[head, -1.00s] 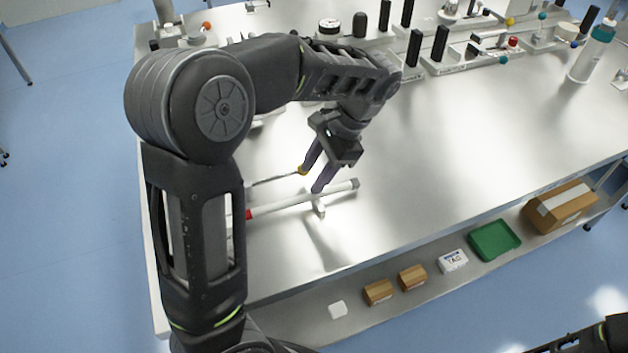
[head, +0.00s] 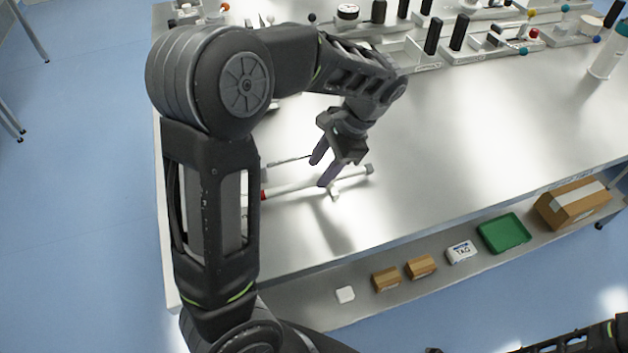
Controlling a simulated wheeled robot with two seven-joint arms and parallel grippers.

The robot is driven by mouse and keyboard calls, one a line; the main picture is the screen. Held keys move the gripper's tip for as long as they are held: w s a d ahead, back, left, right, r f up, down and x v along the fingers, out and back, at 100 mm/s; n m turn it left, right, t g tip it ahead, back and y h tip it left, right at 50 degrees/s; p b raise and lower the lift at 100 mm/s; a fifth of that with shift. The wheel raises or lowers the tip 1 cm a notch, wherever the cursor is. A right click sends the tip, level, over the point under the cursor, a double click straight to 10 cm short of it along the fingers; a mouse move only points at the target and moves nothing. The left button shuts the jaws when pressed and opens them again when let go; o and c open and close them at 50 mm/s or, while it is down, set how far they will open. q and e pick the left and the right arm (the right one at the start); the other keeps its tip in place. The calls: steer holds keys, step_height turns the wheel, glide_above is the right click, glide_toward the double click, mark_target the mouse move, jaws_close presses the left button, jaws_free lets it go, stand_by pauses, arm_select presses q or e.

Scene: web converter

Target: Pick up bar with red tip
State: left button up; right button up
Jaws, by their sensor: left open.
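The bar with the red tip (head: 293,188) is a thin white rod lying across the left part of the metal table. Its red end (head: 263,195) shows just beside my left arm, and its grey end is at the right. A small white support shows under it. My left gripper (head: 320,171) is open and points down over the bar, with one finger at the bar and the other beyond it. I cannot tell whether a finger touches the bar. A second thin rod (head: 287,161) lies behind, its right end hidden by the gripper. My right gripper is out of view.
White fixtures with black upright handles (head: 433,36) and coloured knobs line the back of the table (head: 450,150). A lower front shelf holds small brown boxes (head: 421,267), a green tray (head: 504,233) and a larger carton (head: 573,204).

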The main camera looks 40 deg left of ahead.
mark_target(312, 181)
arm_select(q)
steer(key=p+x, duration=0.1)
steer(key=x, duration=0.3)
steer(key=shift+s+a+f, duration=0.1)
steer(key=shift+f, duration=0.05)
stand_by(0.4)
jaws_close()
stand_by(0.5)
